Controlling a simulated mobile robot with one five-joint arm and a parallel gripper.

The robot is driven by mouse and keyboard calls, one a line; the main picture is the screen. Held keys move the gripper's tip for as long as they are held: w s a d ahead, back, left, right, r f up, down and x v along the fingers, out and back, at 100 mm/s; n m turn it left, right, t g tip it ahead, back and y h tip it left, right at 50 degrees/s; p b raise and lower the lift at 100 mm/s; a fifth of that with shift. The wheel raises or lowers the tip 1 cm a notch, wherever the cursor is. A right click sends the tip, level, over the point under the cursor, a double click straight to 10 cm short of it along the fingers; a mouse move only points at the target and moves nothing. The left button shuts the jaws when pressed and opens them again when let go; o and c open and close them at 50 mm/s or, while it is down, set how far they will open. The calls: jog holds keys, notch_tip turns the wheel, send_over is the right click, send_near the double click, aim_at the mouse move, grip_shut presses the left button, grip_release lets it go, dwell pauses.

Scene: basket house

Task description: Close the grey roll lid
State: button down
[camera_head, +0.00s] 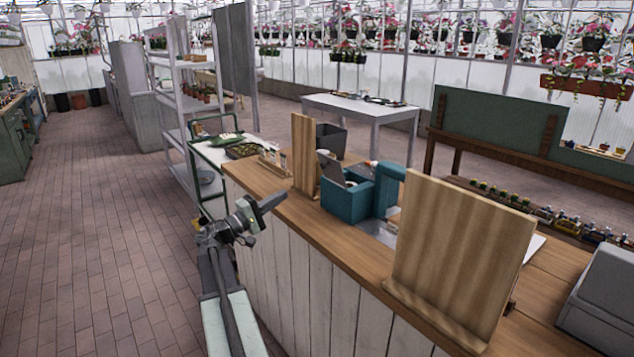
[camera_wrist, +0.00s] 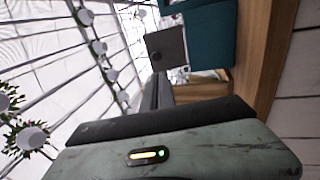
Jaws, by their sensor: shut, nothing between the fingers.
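A teal box (camera_head: 347,203) with a taller teal part (camera_head: 388,188) at its right stands on the wooden counter. A grey flap (camera_head: 330,169) stands tilted up out of the box's open top; I take it for the grey roll lid, raised. In the wrist view, the teal box (camera_wrist: 211,38) is at upper right, with a grey panel (camera_wrist: 167,47), likely the same lid, beside it. My gripper (camera_head: 272,201) is shut and empty, left of the box and apart from it, near the counter's front edge. Its fingers (camera_wrist: 156,90) also show in the wrist view. The box's inside is mostly hidden.
An upright wooden board (camera_head: 304,155) stands left of the teal box. A larger wooden panel (camera_head: 459,254) stands to its right. A dark grey bin (camera_head: 331,139) is behind. The counter edge (camera_head: 290,219) is beside my gripper. The brick floor (camera_head: 95,230) at left is clear.

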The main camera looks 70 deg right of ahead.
jog(key=p, duration=0.4)
send_near(322, 167)
jog(key=shift+g, duration=0.3)
jog(key=x, duration=0.7)
